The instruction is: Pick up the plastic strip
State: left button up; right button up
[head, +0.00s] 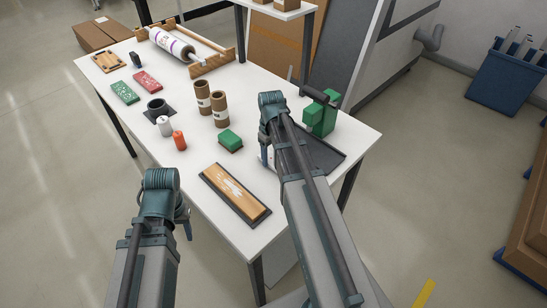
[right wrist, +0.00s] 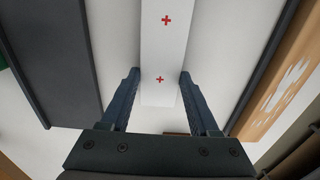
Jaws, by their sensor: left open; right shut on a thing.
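The plastic strip (right wrist: 168,45) is white with red crosses and runs up from between the fingers of my right gripper (right wrist: 160,80) in the right wrist view. The right gripper is shut on it. In the head view my right gripper (head: 264,142) is over the right part of the table, between the green block and the dark tray. A small white piece of the strip (head: 265,160) shows beside my right arm there; the rest is hidden by the arm. My left gripper (head: 186,226) is open, low and left of the table's front edge, with nothing seen in it.
On the white table (head: 190,128) are a wooden board in a dark frame (head: 235,192), a green block (head: 229,141), brown tubes (head: 220,109), a dark tray (head: 325,158), green boxes (head: 320,115) and a film roll (head: 171,42). Bare tabletop lies left of the board.

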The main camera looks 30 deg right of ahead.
notch_tip(320, 180, up, 4)
jog(key=p, duration=0.3)
jog(key=shift+f, duration=0.25)
jog(key=s+a, duration=0.2)
jog(key=a, duration=0.2)
jog(key=s+a, duration=0.3)
jog(key=a, duration=0.1)
jog(key=s+a, duration=0.3)
jog(key=shift+s+a+r, duration=0.2)
jog(key=shift+a+r, duration=0.15)
jog(key=shift+a, duration=0.05)
jog(key=shift+s+a+p, duration=0.3)
jog(key=shift+s+a, duration=0.15)
jog(key=shift+a, duration=0.2)
